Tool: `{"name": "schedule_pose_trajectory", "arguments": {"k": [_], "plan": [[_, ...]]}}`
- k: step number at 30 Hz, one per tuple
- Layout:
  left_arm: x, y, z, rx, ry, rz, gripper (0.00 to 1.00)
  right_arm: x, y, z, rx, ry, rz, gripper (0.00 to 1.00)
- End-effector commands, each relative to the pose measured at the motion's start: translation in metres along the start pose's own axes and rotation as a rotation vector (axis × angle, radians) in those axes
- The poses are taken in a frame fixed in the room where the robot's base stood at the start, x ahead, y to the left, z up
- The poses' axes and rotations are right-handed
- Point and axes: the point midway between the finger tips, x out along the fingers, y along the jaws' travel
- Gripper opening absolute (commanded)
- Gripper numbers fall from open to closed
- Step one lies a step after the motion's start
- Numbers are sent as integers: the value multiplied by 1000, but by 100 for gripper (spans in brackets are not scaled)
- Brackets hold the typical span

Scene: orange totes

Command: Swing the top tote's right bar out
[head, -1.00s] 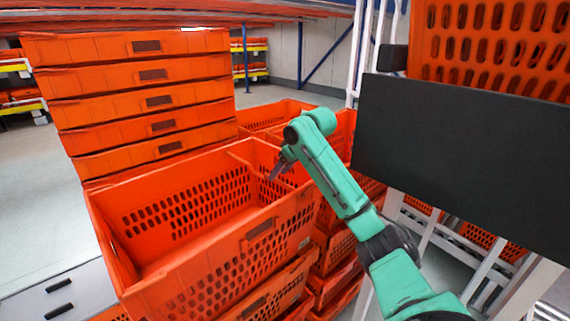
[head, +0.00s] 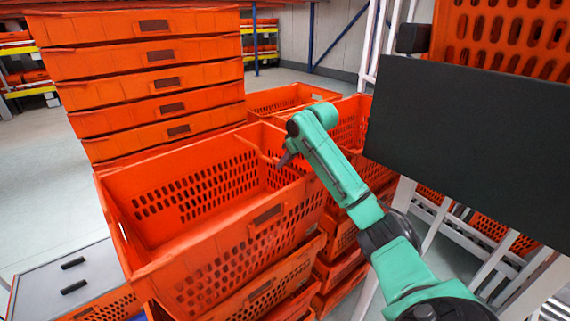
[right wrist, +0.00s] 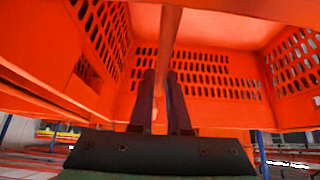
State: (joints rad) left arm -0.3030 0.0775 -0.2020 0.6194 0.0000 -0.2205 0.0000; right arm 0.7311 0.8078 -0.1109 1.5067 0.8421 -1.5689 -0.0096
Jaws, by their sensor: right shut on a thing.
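The top tote (head: 205,270) is orange with slotted walls. It sits open and empty on a stack of like totes in the middle of the head view. My right gripper (head: 286,159) is at the tote's right end, at rim height; its fingertips are small there. In the right wrist view, the two dark fingers of the right gripper (right wrist: 160,98) stand on either side of a thin orange bar (right wrist: 170,40) and are shut on it. The bar runs across the tote's opening, with slotted walls behind. My left gripper is not in view.
A stack of closed orange totes (head: 150,80) stands behind on the left. More open totes (head: 290,97) stand behind and right. A large dark panel (head: 465,150) on a white frame is close to my right arm. A grey lid (head: 70,280) with black handles lies at lower left.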

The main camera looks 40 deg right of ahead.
Motion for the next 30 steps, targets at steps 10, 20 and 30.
{"name": "schedule_pose_trajectory", "arguments": {"k": [10,20,30], "plan": [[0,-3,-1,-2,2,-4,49,-15,-1,-10,1,2,2,4],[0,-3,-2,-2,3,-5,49,-35,6,-24,2,4,3,4],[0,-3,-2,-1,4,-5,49,-38,9,-26,2,3,3,4]]}}
